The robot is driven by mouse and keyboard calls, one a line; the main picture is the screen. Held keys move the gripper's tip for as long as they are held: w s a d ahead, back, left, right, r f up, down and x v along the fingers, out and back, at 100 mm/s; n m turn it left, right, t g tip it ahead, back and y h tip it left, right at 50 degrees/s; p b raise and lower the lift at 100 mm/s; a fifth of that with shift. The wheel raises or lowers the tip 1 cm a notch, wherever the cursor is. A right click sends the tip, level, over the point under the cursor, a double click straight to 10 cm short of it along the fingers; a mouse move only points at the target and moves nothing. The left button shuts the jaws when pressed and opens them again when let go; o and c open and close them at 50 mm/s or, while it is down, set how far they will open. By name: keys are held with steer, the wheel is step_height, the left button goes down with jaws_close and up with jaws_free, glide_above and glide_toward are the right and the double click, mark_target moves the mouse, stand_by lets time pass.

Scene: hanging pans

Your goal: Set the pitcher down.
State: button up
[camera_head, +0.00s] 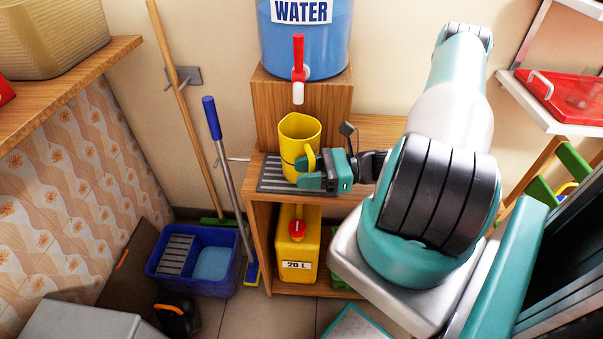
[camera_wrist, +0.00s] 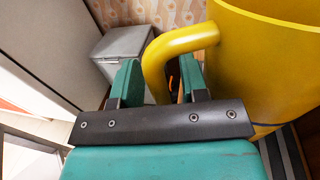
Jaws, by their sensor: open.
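The yellow pitcher (camera_head: 296,133) appears upright on the grey slatted drip tray (camera_head: 270,182), below the red and white tap (camera_head: 298,72). Its handle faces right, toward my gripper (camera_head: 311,172). In the wrist view the pitcher (camera_wrist: 270,70) fills the right side, and its handle (camera_wrist: 180,42) curves down toward the space between the fingers of my gripper (camera_wrist: 161,85). The two teal fingers are apart. I cannot tell whether either finger touches the handle. The inside of the pitcher is mostly hidden.
A blue water dispenser (camera_head: 305,40) stands on a wooden block behind. A yellow jerrycan (camera_head: 297,245) sits on the shelf below. A blue mop bucket (camera_head: 195,262) and upright handles stand to the left. A red tray (camera_head: 570,98) lies on a right shelf.

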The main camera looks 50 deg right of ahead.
steer(key=v, duration=0.6)
steer(key=shift+s+d+b, duration=0.2)
steer(key=shift+d+b, duration=0.05)
steer(key=shift+b, duration=0.1)
